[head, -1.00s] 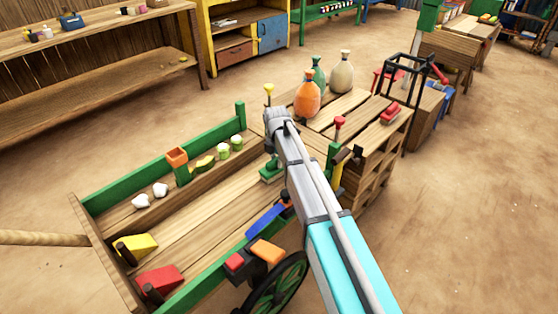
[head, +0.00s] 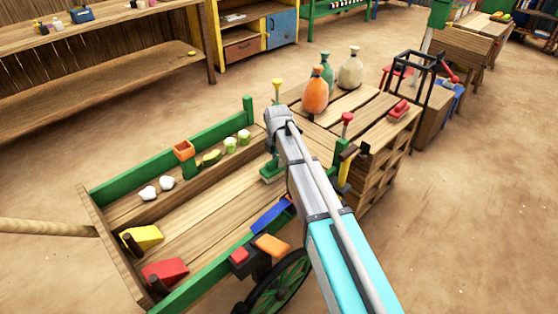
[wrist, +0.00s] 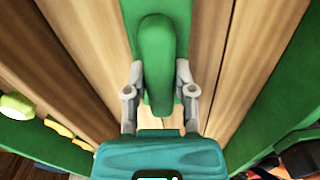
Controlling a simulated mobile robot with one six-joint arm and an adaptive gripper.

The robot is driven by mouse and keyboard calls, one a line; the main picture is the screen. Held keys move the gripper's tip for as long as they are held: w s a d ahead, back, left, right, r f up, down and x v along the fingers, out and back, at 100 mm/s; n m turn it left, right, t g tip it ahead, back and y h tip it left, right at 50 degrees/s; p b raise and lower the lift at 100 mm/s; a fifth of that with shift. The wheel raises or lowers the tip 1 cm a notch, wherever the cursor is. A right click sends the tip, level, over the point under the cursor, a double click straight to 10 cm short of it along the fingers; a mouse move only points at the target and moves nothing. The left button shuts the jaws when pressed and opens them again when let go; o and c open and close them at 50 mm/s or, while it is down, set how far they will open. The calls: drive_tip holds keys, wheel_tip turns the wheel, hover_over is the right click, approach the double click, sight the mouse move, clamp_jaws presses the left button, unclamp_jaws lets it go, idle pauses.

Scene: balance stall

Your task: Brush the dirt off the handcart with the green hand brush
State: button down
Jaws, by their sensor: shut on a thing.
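The handcart (head: 205,213) is a wooden bed with green side rails. My gripper (wrist: 159,92) is over its bed, near the end by the stacked crates. It is shut on the green hand brush (wrist: 157,62), with one finger on each side of the handle. The brush (head: 271,171) shows only partly in the head view, under my arm, low at the bed boards. I cannot tell whether its bristles touch the wood. No dirt can be made out on the bare boards.
Along the far rail stand white lumps (head: 157,189), an orange-topped green item (head: 184,152) and pale green cups (head: 237,141).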

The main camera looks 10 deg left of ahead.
sight(267, 177)
drive_tip(key=shift+s+a, duration=1)
drive_tip(key=shift+s, duration=0.25)
drive_tip(key=shift+s+a, duration=0.55)
drive_tip(key=shift+s, duration=0.2)
drive_tip(key=shift+s+a, duration=0.55)
drive_tip(key=shift+s, duration=0.2)
drive_tip(key=shift+s+d, duration=0.6)
drive_tip(key=shift+d, duration=0.2)
drive_tip(key=shift+w, duration=0.1)
